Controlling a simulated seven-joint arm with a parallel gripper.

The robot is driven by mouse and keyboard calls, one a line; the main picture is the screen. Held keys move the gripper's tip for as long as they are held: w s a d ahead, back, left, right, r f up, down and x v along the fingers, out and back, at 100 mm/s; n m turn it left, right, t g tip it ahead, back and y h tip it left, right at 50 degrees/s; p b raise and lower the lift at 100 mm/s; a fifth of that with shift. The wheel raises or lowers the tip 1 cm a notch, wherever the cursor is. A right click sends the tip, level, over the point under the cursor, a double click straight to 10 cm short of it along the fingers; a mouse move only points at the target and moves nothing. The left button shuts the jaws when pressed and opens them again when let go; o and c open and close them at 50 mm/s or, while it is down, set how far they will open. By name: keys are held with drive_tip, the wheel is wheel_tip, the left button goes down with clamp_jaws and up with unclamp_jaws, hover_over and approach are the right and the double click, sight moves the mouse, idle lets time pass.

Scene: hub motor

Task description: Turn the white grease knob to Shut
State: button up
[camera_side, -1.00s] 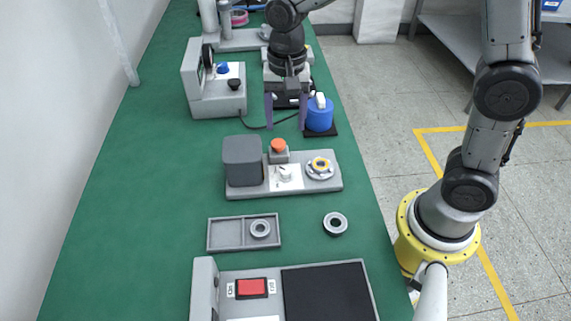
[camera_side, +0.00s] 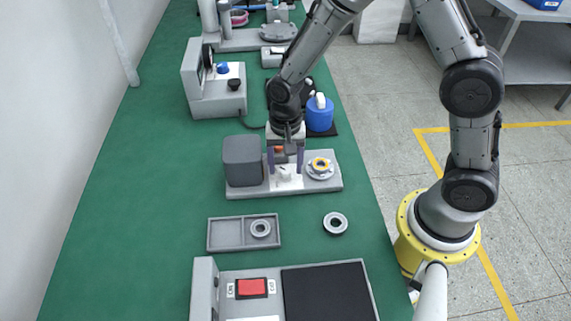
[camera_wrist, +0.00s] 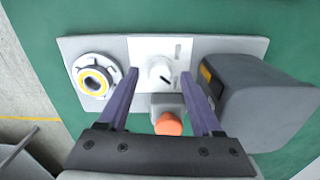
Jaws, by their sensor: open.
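The white grease knob (camera_wrist: 160,76) sits on a white label plate on the grey base; a dark mark shows on it, but the label writing is too small to read. In the side view the knob (camera_side: 284,172) is just in front of my gripper. My gripper (camera_side: 285,170) is open over the base, its two purple fingers apart. In the wrist view my gripper (camera_wrist: 164,85) has one finger on each side of the knob's line, and nothing is between the tips. I cannot tell the exact height of the fingertips above the knob.
An orange-topped button (camera_wrist: 168,122) stands close to the knob, between the fingers in the wrist view. A dark grey box (camera_side: 243,161) is left of the knob and a yellow-ringed hub (camera_side: 320,166) right. A blue container (camera_side: 319,115) stands behind. A tray (camera_side: 227,234) lies in front.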

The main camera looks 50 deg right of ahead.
drive_tip(key=shift+f, duration=0.2)
clamp_jaws()
idle(0.3)
